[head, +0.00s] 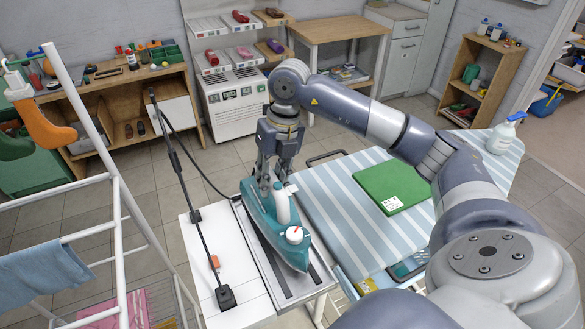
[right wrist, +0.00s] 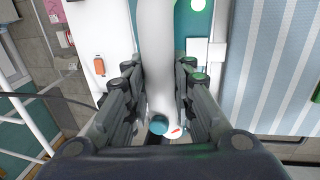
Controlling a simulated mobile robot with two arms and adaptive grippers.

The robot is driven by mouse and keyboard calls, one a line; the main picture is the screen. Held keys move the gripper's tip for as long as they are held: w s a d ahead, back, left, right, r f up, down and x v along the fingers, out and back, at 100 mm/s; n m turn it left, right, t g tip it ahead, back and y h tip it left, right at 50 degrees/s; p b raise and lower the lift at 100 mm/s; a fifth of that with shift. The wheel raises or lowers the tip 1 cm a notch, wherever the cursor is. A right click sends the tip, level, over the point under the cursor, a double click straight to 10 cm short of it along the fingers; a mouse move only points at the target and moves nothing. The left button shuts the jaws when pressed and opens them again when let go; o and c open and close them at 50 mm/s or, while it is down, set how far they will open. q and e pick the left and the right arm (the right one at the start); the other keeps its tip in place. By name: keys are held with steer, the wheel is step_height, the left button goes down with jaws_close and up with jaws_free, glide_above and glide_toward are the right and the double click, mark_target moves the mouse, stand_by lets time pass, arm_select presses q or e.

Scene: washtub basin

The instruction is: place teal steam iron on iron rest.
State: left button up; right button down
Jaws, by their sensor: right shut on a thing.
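The teal steam iron (head: 294,248) is at the left end of the ironing board in the head view, its tip pointing toward the front. It is over the iron rest (head: 268,268), a pale plate with dark strips. I cannot tell whether its sole touches the rest. My right gripper (head: 272,183) comes down from above at the iron's rear and is shut on its handle. In the right wrist view the fingers (right wrist: 160,88) stand on both sides of the white handle (right wrist: 158,45). My left gripper is not in view.
A dark cord pole (head: 190,205) rises left of the iron. A white drying rack (head: 120,215) stands at far left.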

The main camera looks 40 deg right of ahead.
mark_target(268, 200)
steer(key=shift+w+a+r, duration=0.1)
steer(key=shift+w+a, duration=0.35)
steer(key=shift+w, duration=0.05)
steer(key=shift+f+p, duration=0.9)
steer(key=shift+f, duration=0.9)
steer(key=c, duration=1.4)
jaws_free()
steer(key=shift+s+f, duration=0.1)
steer(key=shift+f, duration=0.05)
steer(key=shift+o, duration=0.2)
